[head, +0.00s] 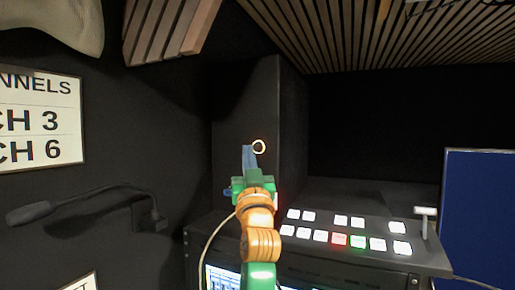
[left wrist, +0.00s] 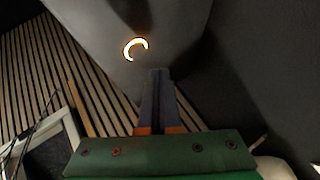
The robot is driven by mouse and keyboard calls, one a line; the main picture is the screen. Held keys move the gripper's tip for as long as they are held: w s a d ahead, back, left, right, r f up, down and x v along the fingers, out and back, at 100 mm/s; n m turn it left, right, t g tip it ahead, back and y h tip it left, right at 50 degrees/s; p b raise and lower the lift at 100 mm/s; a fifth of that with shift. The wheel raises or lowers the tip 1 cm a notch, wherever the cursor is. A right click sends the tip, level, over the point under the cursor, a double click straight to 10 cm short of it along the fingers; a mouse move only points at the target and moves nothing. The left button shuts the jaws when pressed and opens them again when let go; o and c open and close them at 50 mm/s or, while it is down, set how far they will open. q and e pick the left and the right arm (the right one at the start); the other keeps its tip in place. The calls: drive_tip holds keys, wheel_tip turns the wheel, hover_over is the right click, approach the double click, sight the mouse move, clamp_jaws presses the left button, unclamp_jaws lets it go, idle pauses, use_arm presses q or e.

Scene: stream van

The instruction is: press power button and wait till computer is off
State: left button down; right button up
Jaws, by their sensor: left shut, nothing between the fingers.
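The power button (head: 259,147) is a glowing white-orange ring on the front of a tall black computer case (head: 262,110). The ring also shows lit in the left wrist view (left wrist: 136,48), its lower right part not showing bright. My left gripper (head: 248,152) is shut and empty, with its fingertips just left of the ring in the head view. In the left wrist view the shut fingertips (left wrist: 158,72) lie a little below and right of the ring. I cannot tell whether they touch the case. My right gripper is not in view.
A control panel (head: 350,222) with lit white, red and green buttons and a lever (head: 425,216) stands right of my left arm. A gooseneck microphone (head: 80,200) juts from the left wall below a channel sign (head: 40,118). A blue panel (head: 478,210) stands at right.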

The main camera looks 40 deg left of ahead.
use_arm(q)
drive_tip(key=shift+s+d, duration=0.25)
drive_tip(key=shift+s, duration=0.4)
drive_tip(key=shift+s+d, duration=0.2)
drive_tip(key=shift+s, duration=0.45)
